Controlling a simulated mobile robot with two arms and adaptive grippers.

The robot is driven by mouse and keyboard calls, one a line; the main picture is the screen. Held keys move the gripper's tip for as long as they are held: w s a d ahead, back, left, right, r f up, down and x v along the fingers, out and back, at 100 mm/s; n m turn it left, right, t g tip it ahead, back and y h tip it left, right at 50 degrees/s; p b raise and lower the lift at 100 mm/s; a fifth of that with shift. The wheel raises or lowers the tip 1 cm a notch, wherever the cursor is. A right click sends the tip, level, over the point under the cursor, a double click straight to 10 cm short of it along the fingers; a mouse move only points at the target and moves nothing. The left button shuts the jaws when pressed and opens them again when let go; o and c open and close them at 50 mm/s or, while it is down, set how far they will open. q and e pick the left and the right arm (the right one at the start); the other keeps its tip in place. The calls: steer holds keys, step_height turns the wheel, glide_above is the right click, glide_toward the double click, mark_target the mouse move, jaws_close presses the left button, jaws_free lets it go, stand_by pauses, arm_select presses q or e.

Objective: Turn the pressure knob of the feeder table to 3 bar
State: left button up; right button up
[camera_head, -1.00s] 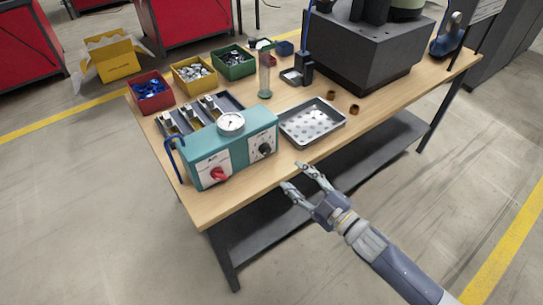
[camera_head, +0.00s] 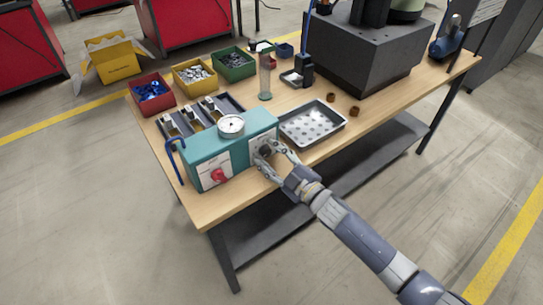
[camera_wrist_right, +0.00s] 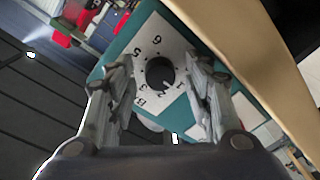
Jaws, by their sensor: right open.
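The teal feeder control box (camera_head: 205,149) stands at the table's near left edge. Its black pressure knob (camera_wrist_right: 160,73) sits on a white plate (camera_wrist_right: 146,45) numbered 1 to 6. A small white mark on the knob appears to point between 1 and 2. My right gripper (camera_head: 263,163) is at the box's front face, and its fingers partly hide the knob in the head view. In the right wrist view its open fingers (camera_wrist_right: 160,88) stand on either side of the knob, with no clear contact. My left gripper is out of view.
A red knob (camera_head: 219,176) is left of the pressure knob, and a round gauge (camera_head: 231,125) sits on top. A blue hook (camera_head: 177,160) is at the box's left end. A metal tray (camera_head: 338,127) lies to the right. Floor in front is clear.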

steer(key=c, duration=1)
steer(key=shift+c, duration=0.2)
steer(key=shift+m, duration=0.4)
steer(key=m, duration=0.2)
steer(key=shift+m+p, duration=0.4)
steer(key=m, duration=0.4)
steer(key=shift+m, duration=0.4)
steer(key=m, duration=0.4)
steer(key=shift+a+f+m+t, duration=0.1)
steer(key=shift+m+t, duration=0.2)
steer(key=shift+t, duration=0.1)
steer(key=shift+s+m+t+h+b, duration=0.1)
steer(key=shift+m+t+h+b, duration=0.25)
steer(key=shift+m, duration=2.45)
